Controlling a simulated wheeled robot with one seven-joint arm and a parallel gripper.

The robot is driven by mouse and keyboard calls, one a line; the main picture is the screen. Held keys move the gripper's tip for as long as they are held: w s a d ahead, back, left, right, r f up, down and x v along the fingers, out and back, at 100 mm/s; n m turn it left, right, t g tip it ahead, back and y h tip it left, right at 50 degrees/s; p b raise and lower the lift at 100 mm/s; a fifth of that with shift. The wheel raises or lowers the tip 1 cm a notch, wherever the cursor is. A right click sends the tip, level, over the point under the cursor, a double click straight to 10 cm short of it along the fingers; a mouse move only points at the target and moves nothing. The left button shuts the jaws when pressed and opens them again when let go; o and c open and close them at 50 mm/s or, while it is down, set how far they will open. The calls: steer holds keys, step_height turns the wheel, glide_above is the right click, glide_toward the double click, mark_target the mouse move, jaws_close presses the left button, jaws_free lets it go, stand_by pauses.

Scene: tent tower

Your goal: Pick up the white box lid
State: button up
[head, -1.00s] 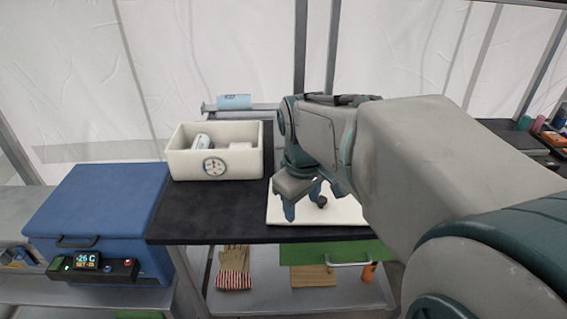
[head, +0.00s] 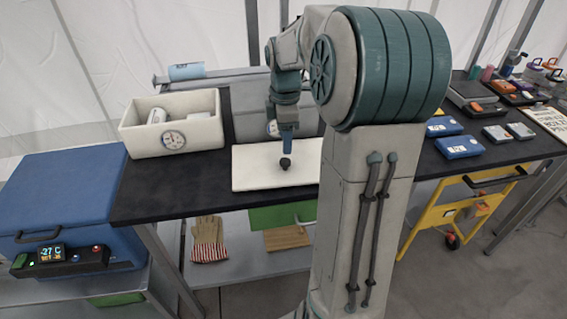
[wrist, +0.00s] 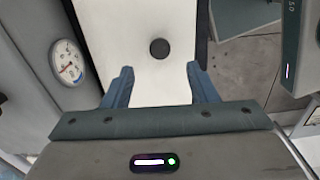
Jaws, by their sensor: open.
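The white box lid (head: 255,176) lies flat on the black table top. It is a white slab with a round black knob (head: 285,163) in its middle. My gripper (head: 286,147) points down just above the knob. In the wrist view my gripper (wrist: 161,84) is open, with two blue fingers apart over the white lid (wrist: 125,30). The knob (wrist: 159,47) lies ahead of the gap between the fingers, and nothing is held. My arm hides the lid's right end in the head view.
An open white box (head: 150,142) with a dial and items inside stands left of the lid. A grey box (head: 247,103) with a dial stands close behind the lid. A blue cooler (head: 60,195) is at left. Blue cases (head: 459,146) lie at right.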

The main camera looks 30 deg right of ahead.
mark_target(285, 160)
steer(key=shift+f, duration=3.6)
jaws_close()
